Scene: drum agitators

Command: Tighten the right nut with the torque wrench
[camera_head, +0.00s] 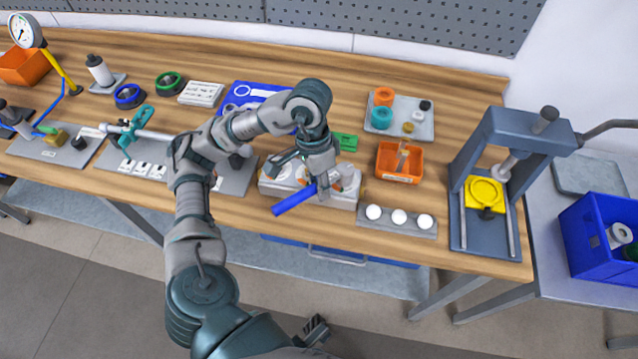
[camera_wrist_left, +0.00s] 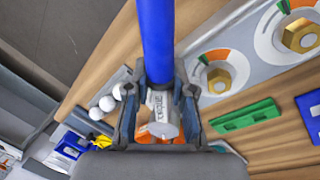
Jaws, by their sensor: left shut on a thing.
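My left gripper (camera_head: 318,184) is shut on the torque wrench, with its blue handle (camera_head: 293,200) sticking out to the lower left. In the left wrist view the gripper (camera_wrist_left: 160,95) closes around the wrench, its blue handle (camera_wrist_left: 157,40) running up and its silver printed part (camera_wrist_left: 160,115) between the fingers. The pale nut fixture (camera_head: 268,187) lies below. Two brass nuts on round dials show in the wrist view: one nearer the gripper (camera_wrist_left: 219,80), one farther off (camera_wrist_left: 301,36). The wrench stands apart from both in that picture. A dark part resembling my right gripper (camera_head: 315,328) shows low, unclear.
A strip with white balls (camera_head: 399,217) and an orange bin (camera_head: 399,164) stand right of the fixture. A green block (camera_head: 347,142) lies behind it. A press with a yellow pad (camera_head: 485,193) stands at the bench's right end. A blue crate (camera_head: 600,240) is farther right.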

